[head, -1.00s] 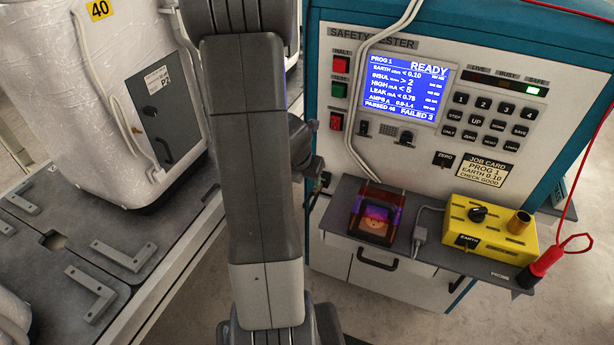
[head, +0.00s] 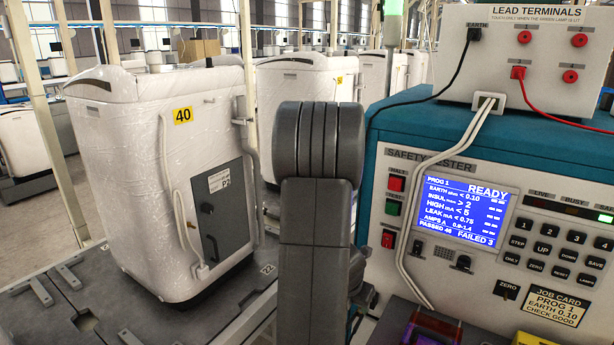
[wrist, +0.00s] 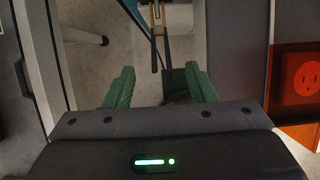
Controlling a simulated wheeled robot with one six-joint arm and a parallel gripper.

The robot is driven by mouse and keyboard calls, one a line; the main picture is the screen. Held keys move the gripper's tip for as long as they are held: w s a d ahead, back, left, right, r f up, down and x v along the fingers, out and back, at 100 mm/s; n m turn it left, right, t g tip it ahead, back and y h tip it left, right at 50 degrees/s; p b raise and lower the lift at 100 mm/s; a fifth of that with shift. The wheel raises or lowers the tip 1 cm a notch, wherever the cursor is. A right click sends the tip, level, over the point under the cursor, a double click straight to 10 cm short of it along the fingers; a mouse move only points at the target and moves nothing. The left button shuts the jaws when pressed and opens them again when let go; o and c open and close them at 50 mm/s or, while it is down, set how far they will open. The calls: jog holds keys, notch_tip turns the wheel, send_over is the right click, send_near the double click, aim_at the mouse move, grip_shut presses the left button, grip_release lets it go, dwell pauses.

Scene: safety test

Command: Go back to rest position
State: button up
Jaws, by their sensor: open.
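My gripper (wrist: 160,88) shows in the wrist view with its two green fingers apart and nothing between them. Below it are the floor and part of a frame. In the head view my arm rises in front of the gap between the wrapped unit marked 40 (head: 150,180) and the safety tester (head: 490,200). The gripper itself is not visible in the head view. The tester screen (head: 460,212) reads READY, PROG 1, and the SAFE lamp (head: 604,218) is green.
A lead terminals box (head: 540,70) stands on the tester, with a black lead and a red lead plugged in. The grey bench (head: 60,310) lies at left. More wrapped units (head: 300,85) stand behind.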

aim_at(356, 318)
jog(key=b+x, duration=0.5)
jog(key=x, duration=0.4)
jog(key=shift+f, duration=0.15)
jog(key=shift+s+r, duration=0.1)
jog(key=shift+r, duration=0.15)
jog(key=p+v, duration=0.9)
jog(key=v, duration=0.5)
jog(key=b+x, duration=0.9)
jog(key=x, duration=0.6)
jog(key=shift+a+f, duration=0.1)
notch_tip(356, 318, up, 4)
jog(key=p, duration=0.3)
jog(key=shift+s, duration=0.1)
jog(key=shift+s+a+r+p, duration=0.3)
jog(key=shift+s+r+p, duration=0.1)
jog(key=shift+r, duration=0.2)
jog(key=shift+s+a+r+p, duration=0.3)
jog(key=shift+s+r, duration=0.1)
jog(key=shift+r, duration=0.2)
jog(key=shift+r, duration=0.1)
